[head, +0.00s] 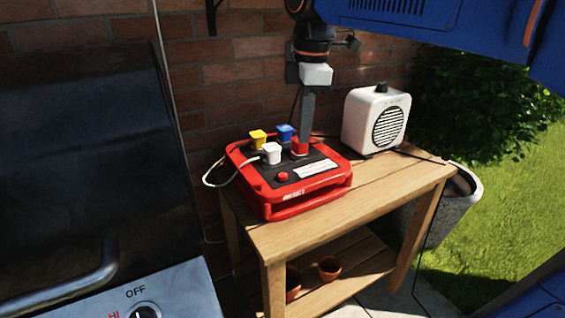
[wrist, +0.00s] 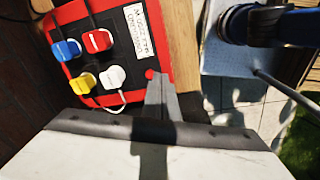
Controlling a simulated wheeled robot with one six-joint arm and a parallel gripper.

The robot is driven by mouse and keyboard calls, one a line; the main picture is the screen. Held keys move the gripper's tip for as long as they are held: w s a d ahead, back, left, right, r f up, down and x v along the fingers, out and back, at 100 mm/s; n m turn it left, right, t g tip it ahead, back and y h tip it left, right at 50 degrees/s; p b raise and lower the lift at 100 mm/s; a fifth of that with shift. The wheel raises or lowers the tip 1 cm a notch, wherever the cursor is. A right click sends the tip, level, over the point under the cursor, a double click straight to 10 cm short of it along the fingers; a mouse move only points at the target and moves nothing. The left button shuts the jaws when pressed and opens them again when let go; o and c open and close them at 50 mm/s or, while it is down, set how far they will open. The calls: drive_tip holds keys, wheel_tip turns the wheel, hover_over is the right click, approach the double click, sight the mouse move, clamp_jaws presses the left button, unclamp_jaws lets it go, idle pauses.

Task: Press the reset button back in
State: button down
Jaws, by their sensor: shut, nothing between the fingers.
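A red and black power box (head: 262,205) lies on the wooden table. The round red reset button (head: 283,177) is near its front, left of a white label, and seems to stand a little proud. In the wrist view the button (wrist: 150,74) shows just beside the fingertips. My gripper (head: 304,138) is shut and empty, pointing down over the back right of the box. In the head view its tip overlaps the red plug (head: 299,149); I cannot tell its height above the box. In the wrist view my gripper (wrist: 157,78) partly covers the area right beside the button.
A yellow plug (head: 258,137), a blue plug (head: 285,132) and a white plug (head: 271,153) stand in the box. A white heater (head: 362,120) is right of it on the wooden table (head: 340,211). A grill (head: 90,140) stands at the left. A brick wall is behind.

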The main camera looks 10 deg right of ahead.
sight(282, 175)
drive_tip(key=w+a+r+n+g, duration=0.1)
drive_tip(key=w+a+r+n, duration=0.2)
drive_tip(key=a+n, duration=0.1)
drive_tip(key=shift+w+r, duration=0.3)
drive_tip(key=shift+r, duration=0.05)
wheel_tip(282, 175, down, 14)
idle(0.7)
drive_tip(key=shift+f, duration=0.1)
drive_tip(key=shift+s+d+f, duration=0.1)
drive_tip(key=shift+s+f, duration=0.05)
drive_tip(key=shift+f, duration=0.9)
drive_tip(key=shift+r, duration=0.55)
wheel_tip(282, 175, up, 14)
drive_tip(key=shift+f, duration=0.15)
